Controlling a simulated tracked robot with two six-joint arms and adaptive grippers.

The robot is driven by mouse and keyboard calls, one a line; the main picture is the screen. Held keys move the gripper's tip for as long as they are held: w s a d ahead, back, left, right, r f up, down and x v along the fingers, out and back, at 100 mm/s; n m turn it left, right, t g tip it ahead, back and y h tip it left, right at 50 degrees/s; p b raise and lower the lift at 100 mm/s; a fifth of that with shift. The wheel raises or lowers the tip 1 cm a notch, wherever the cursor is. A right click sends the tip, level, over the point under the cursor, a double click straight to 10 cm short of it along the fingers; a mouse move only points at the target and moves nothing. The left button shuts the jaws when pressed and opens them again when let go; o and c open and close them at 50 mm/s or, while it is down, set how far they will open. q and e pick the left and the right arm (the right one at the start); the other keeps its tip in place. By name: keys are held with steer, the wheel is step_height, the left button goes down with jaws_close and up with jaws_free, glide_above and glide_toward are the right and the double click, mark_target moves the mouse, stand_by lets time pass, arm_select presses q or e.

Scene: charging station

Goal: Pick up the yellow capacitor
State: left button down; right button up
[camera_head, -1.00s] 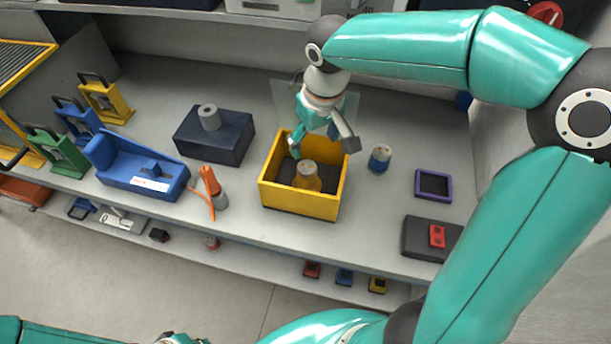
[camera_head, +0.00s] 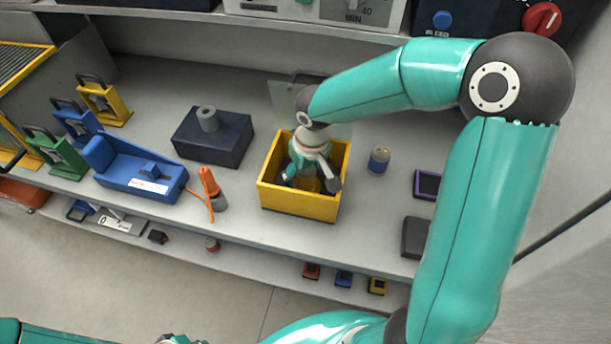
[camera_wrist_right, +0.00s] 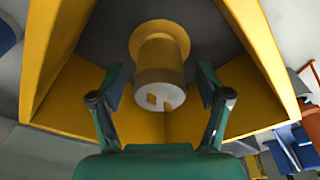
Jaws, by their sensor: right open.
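The yellow capacitor (camera_wrist_right: 159,60) stands upright inside the yellow box (camera_head: 297,206). In the wrist view its pale top end (camera_wrist_right: 160,90) lies between the two fingers of my right gripper (camera_wrist_right: 160,90), with a gap on each side. In the head view my right gripper (camera_head: 310,182) is down in the box and hides much of the capacitor (camera_head: 307,184). The right gripper is open and holds nothing. My left gripper does not show clearly; only a piece of my teal arm is at the lower left edge.
A blue capacitor (camera_head: 379,160) stands just right of the box. A dark block (camera_head: 228,140) with a grey cylinder, an orange tool (camera_head: 209,184) and a blue holder (camera_head: 135,172) are to the left. The box walls close in around the gripper.

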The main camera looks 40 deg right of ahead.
steer(key=c, duration=1.4)
steer(key=shift+r, duration=0.15)
